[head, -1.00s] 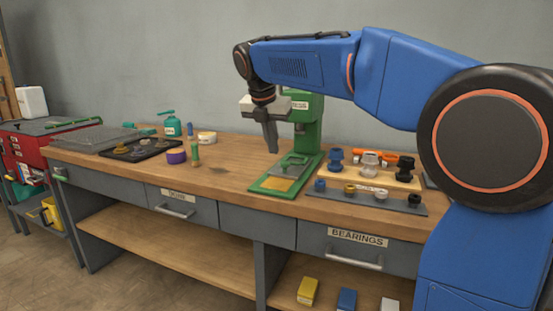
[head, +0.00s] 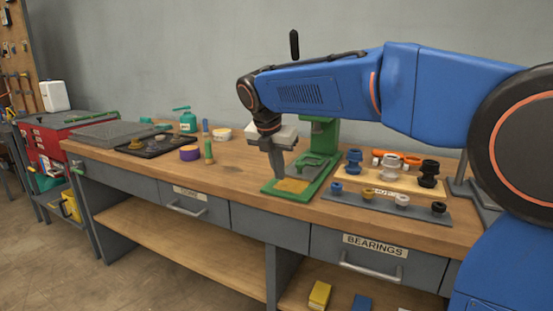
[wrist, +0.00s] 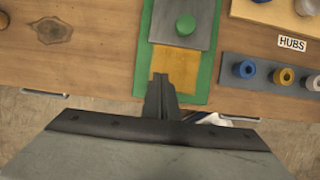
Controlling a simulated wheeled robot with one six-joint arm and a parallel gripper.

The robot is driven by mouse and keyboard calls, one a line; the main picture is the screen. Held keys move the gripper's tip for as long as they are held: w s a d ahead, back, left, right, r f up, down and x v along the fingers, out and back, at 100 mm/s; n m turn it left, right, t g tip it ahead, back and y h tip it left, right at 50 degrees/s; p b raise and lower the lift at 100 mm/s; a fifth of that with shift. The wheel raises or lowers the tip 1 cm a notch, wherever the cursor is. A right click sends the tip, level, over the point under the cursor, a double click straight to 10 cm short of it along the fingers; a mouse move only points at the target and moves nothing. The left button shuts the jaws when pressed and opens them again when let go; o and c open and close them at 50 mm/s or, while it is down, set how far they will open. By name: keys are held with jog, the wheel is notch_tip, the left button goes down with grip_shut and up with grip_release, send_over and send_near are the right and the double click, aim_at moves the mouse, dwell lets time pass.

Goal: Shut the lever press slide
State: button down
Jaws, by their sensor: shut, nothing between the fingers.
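The green lever press (head: 322,137) stands on the workbench, partly hidden behind my arm. Its green base plate (head: 270,188) reaches toward the bench's front edge. The grey slide (wrist: 205,12) with a round green knob (wrist: 185,25) lies on this base; the slide also shows in the head view (head: 311,166). A yellow patch (wrist: 175,60) is bare in front of the slide. My gripper (wrist: 160,78) is shut and empty, pointing down over the front of the yellow patch. It is on the front side of the knob and apart from it. It also shows in the head view (head: 279,176).
Right of the press are a wooden hub board (head: 388,178) and a grey rack (head: 385,203) with several small parts. Bare bench lies left of the base.

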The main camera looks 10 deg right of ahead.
aim_at(293, 170)
jog(key=shift+w+d+f, duration=0.9)
jog(key=shift+w+f, duration=0.05)
jog(key=shift+w, duration=0.25)
jog(key=shift+w+d, duration=0.5)
jog(key=shift+w, duration=0.2)
jog(key=w+d, duration=0.1)
jog(key=w, duration=0.1)
jog(key=w+d, duration=0.2)
jog(key=shift+w+d, duration=0.1)
jog(key=shift+w, duration=0.15)
